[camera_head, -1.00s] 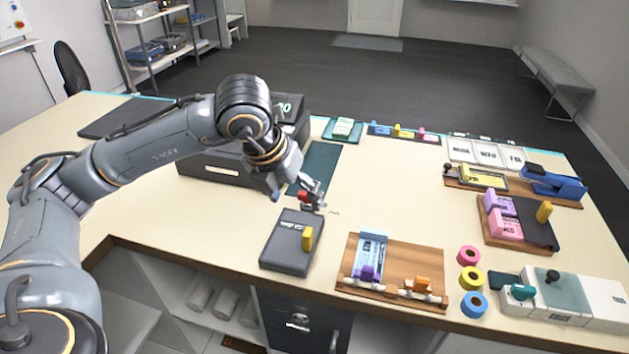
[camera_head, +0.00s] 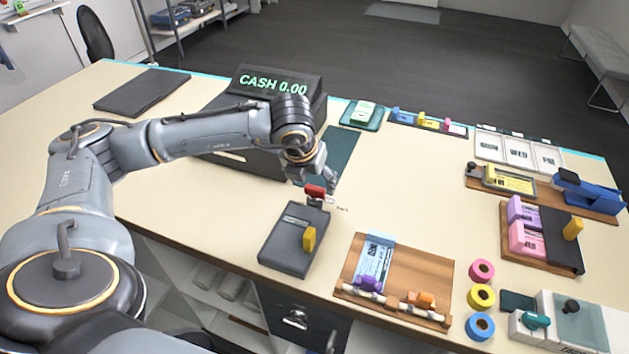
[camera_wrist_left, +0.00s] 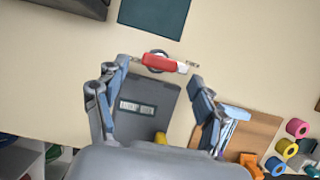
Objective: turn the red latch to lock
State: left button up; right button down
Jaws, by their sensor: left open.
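The red latch (camera_head: 315,191) stands at the far end of a dark grey box (camera_head: 285,247) on the counter. A yellow lever (camera_head: 309,239) stands on the box's right side. In the left wrist view the red latch (camera_wrist_left: 159,63) lies crosswise between the two spread fingertips of my left gripper (camera_wrist_left: 158,70), with a gap on both sides. I cannot tell the exact height of the fingers. My right gripper is not in view.
The cash register (camera_head: 262,135) stands behind my left forearm, with a dark green mat (camera_head: 340,150) beside it. A wooden board (camera_head: 415,270) with a blue card holder lies to the right of the box. Coloured tape rolls (camera_head: 481,297) are farther right. The counter between is clear.

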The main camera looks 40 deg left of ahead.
aim_at(314, 188)
pick_arm(q)
jog(key=shift+x, duration=1.2)
jog(key=shift+w+a+f, duration=0.1)
jog(key=shift+w+f, duration=0.05)
jog(key=shift+f, duration=0.45)
jog(key=shift+c, duration=1)
jog(key=c, duration=1)
jog(key=shift+o, duration=0.2)
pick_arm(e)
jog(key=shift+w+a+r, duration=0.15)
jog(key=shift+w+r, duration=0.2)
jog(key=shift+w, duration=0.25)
